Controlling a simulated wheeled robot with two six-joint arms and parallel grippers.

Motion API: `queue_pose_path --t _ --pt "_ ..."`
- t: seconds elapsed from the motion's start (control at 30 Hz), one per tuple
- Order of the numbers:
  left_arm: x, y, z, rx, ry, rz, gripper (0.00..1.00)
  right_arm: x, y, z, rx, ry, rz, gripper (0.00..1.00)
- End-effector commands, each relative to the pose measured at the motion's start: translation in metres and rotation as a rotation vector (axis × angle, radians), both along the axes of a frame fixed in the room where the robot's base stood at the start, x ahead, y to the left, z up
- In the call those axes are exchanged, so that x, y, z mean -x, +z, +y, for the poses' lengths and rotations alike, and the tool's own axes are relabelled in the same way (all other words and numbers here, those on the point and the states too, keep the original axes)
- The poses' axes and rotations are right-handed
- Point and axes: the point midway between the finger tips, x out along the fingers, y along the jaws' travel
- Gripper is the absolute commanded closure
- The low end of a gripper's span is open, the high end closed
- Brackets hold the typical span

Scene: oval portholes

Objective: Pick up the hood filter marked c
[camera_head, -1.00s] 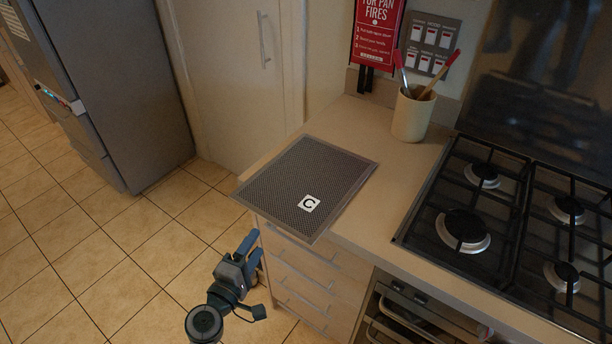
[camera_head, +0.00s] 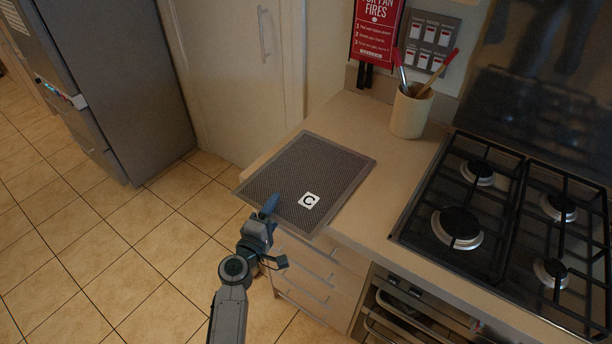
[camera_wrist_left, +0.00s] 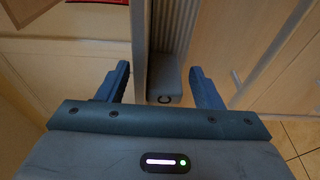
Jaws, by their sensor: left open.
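The hood filter marked c (camera_head: 318,165) is a flat dark mesh panel with a pale rim and a white square label bearing a black C. It lies on the counter corner, its near edge overhanging the drawers. My left gripper (camera_head: 270,208) is at that near left edge, with a blue finger showing over the mesh. In the left wrist view the open fingers (camera_wrist_left: 160,84) stand on either side of a grey ridged strip, which looks like the filter seen edge-on (camera_wrist_left: 165,28). Contact cannot be told. My right gripper is not in view.
The counter (camera_head: 392,178) carries a utensil pot (camera_head: 409,114) behind the filter and a gas hob (camera_head: 470,205) to the right. Drawers (camera_head: 312,275) with bar handles are below. A grey fridge (camera_head: 120,80) stands left. The tiled floor (camera_head: 110,240) is open.

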Motion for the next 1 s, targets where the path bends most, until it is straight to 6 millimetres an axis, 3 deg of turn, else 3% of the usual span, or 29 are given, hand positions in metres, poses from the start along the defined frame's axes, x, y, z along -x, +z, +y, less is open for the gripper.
queue_pose_path --t 0.1,0.4,0.77,1.0 --pt "0.000 0.000 0.000 0.000 0.000 0.000 0.40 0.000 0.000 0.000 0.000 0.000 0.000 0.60" --pt "0.000 0.000 0.000 0.000 0.000 0.000 0.97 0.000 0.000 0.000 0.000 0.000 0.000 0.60" --pt "0.000 0.007 0.000 -0.001 0.000 -0.001 0.97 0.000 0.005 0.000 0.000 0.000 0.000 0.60" --pt "0.000 0.036 0.000 0.001 0.000 -0.002 0.97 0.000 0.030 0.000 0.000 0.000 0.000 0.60"
